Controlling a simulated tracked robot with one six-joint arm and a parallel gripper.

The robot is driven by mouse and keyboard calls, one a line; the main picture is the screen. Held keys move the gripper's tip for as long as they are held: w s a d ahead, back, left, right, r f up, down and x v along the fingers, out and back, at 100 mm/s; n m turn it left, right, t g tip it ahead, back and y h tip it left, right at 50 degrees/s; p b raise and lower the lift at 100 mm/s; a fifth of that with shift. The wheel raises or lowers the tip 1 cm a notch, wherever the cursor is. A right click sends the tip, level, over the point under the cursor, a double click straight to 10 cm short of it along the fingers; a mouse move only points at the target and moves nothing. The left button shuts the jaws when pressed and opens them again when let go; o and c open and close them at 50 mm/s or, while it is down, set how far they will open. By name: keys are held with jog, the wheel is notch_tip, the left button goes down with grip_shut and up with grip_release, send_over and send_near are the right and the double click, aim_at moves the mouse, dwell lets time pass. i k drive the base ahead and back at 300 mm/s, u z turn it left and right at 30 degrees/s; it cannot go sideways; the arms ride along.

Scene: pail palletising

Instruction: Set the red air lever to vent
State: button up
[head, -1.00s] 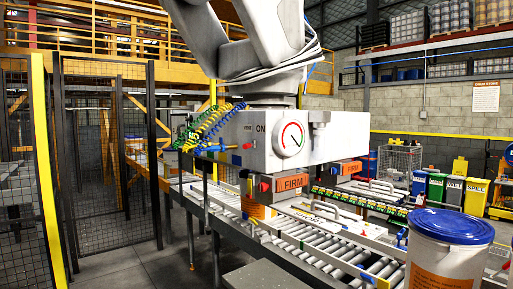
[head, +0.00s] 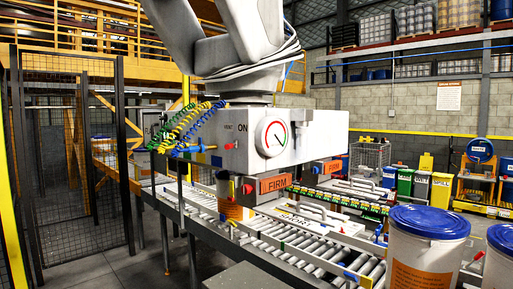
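My gripper (head: 300,176) is a large pale box hanging from the arm over the roller conveyor. Its face carries a round gauge (head: 270,136) and small VENT and ON lettering. A small red part (head: 229,146), apparently the red air lever, sits on the left of that face below the lettering; its exact setting is too small to read. Green, yellow and blue coiled hoses (head: 185,128) run to the box's left side. Whether the jaws are open is unclear.
A white pail with a blue lid (head: 428,245) stands at the right, with another partly cut off beside it. The roller conveyor (head: 300,255) runs below the gripper. Mesh fence panels (head: 75,170) stand at the left. Coloured bins (head: 422,188) stand behind.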

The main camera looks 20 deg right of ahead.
aim_at(227, 146)
jog(key=u, duration=0.2)
jog(key=k, duration=0.95)
jog(key=u, duration=0.55)
jog(key=k, duration=0.4)
jog(key=u, duration=0.5)
jog(key=i, duration=1.15)
jog(key=z, duration=0.55)
jog(key=i, duration=0.85)
jog(key=z, duration=0.6)
